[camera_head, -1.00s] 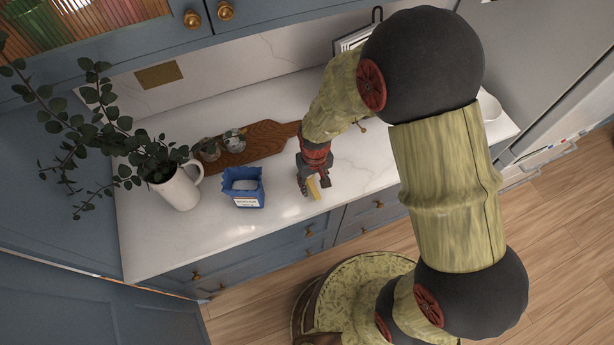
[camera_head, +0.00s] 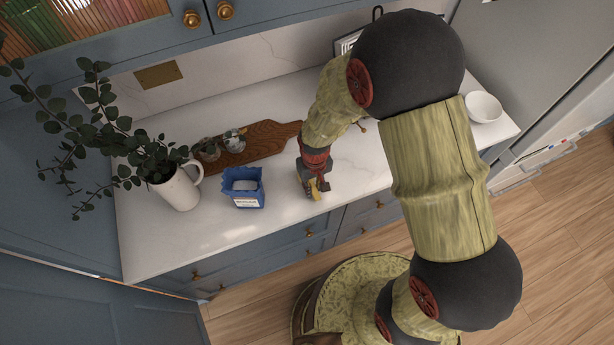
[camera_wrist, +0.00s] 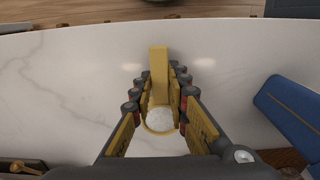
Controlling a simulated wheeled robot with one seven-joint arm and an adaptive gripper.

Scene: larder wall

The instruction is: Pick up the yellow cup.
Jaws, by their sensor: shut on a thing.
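The yellow cup (camera_wrist: 158,72) shows in the wrist view between my fingers. It has a round yellow rim with white inside, and a straight yellow bar like a handle points away from me. My gripper (camera_wrist: 159,84) is shut on the cup, with a finger on each side. In the head view my gripper (camera_head: 316,190) is low over the front part of the counter, with a little yellow at its fingers. Most of the cup is hidden there, and I cannot tell whether it touches the counter.
A blue carton (camera_head: 243,188) stands left of my gripper. A white pitcher (camera_head: 180,189) with leafy stems is farther left. A wooden board (camera_head: 265,140) with glass jars lies behind. A white bowl (camera_head: 484,107) stands at the right end. The white counter (camera_head: 225,225) is clear near its front edge.

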